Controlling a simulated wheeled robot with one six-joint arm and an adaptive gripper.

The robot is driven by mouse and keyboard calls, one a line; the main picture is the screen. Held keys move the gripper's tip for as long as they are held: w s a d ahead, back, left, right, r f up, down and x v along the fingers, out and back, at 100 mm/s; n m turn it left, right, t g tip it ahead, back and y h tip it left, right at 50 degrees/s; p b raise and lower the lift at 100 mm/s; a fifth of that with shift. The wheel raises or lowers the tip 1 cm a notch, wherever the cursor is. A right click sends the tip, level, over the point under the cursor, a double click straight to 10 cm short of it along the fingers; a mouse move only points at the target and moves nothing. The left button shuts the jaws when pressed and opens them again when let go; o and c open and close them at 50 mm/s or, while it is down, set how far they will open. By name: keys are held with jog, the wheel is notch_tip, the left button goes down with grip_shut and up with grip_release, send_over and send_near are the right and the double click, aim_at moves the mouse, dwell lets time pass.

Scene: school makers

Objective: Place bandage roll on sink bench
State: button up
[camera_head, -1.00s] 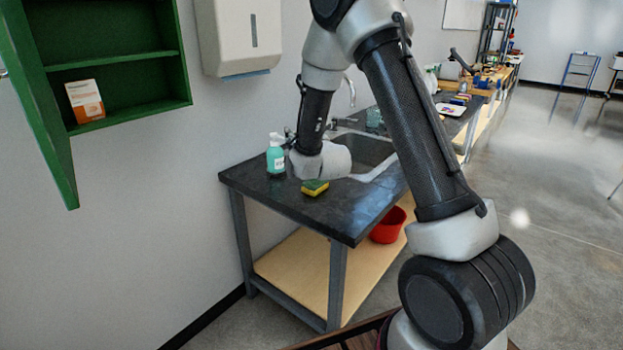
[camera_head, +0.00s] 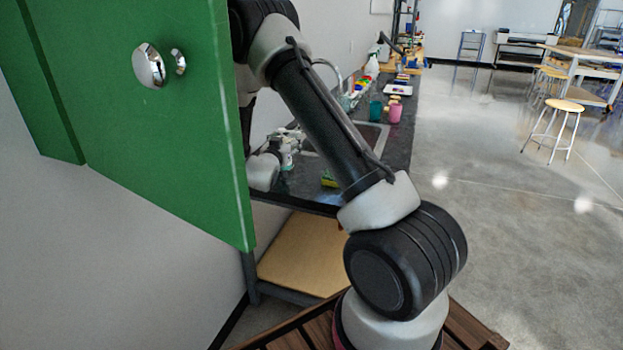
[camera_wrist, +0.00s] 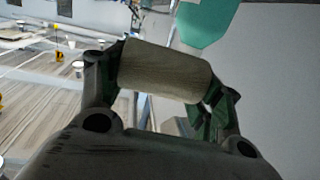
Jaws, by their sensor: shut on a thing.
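In the wrist view, the beige bandage roll (camera_wrist: 165,70) is held crosswise between the fingers of my gripper (camera_wrist: 165,80), which is shut on it. In the head view, the sink bench (camera_head: 304,185) has a dark top with a sink and stands behind my arm. The open green cabinet door hides part of it. The gripper's fingers and the roll are hidden in the head view, with the wrist partly behind the green door.
The green cabinet door (camera_head: 170,110) with a round knob stands large at the left, close to my arm. Open floor (camera_head: 500,220) lies to the right.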

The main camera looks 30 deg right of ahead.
jog(key=f, duration=0.1)
jog(key=s+d+f+m+g+h, duration=0.1)
jog(key=f, duration=0.1)
jog(key=shift+s+d+m+g+h, duration=0.2)
jog(key=shift+s+m+g+h, duration=0.1)
jog(key=shift+g, duration=0.1)
send_over(293, 182)
notch_tip(293, 182, down, 4)
jog(key=shift+s+f, duration=0.1)
jog(key=shift+f, duration=2.45)
jog(key=shift+f, duration=0.15)
jog(key=o, duration=0.8)
jog(key=shift+o, duration=0.2)
